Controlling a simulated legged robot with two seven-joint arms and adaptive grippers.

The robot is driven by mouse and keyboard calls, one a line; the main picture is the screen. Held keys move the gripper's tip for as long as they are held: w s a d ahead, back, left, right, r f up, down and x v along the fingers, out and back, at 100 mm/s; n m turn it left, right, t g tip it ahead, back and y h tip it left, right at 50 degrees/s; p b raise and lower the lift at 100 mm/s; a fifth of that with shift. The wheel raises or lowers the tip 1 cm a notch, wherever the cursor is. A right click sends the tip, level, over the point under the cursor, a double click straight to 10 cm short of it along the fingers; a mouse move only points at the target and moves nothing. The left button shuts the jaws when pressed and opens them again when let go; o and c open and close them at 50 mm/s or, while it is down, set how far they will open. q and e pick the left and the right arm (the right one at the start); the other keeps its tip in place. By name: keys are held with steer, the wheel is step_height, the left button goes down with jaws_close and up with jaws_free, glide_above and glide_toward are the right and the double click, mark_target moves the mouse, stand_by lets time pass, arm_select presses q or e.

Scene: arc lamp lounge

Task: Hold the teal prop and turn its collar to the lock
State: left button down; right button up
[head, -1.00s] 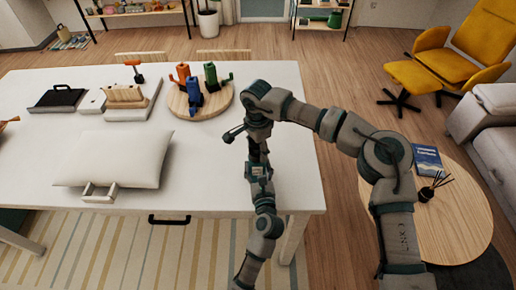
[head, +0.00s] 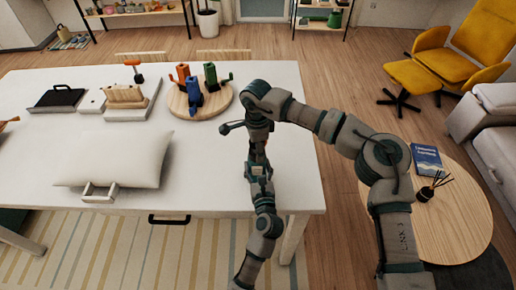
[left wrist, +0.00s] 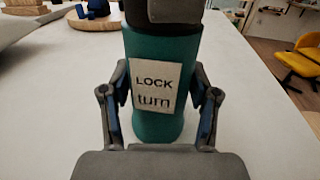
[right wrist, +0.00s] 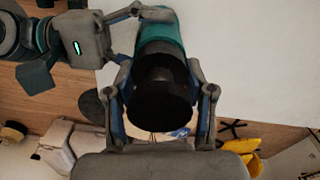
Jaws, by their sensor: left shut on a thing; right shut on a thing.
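The teal prop (left wrist: 150,122) stands upright in the left wrist view, with a pale label reading "LOCK turn". My left gripper (left wrist: 160,100) is shut around its teal body, one finger on each side. The black collar (right wrist: 162,105) shows in the right wrist view, with the teal body behind it. My right gripper (right wrist: 163,90) is shut on the collar, fingers on both sides. In the head view my right gripper (head: 258,132) is above my left gripper (head: 260,165). The prop is mostly hidden there by my arms. The lock position is not readable.
The white table (head: 200,180) has bare surface left of my arms. A white cushion (head: 115,158) lies there. A round wooden board (head: 180,108) holds orange, blue and green pieces. A wooden side table (head: 450,220) stands at the right.

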arm_select(q)
steer(key=shift+d, duration=0.15)
arm_select(e)
steer(key=shift+w, duration=0.1)
steer(key=o, duration=1.2)
steer(key=shift+c, duration=0.2)
steer(key=shift+r, duration=0.1)
step_height(320, 180, up, 12)
steer(key=shift+w+f, duration=0.1)
steer(key=shift+f, duration=0.05)
arm_select(q)
steer(key=shift+c, duration=1)
jaws_free()
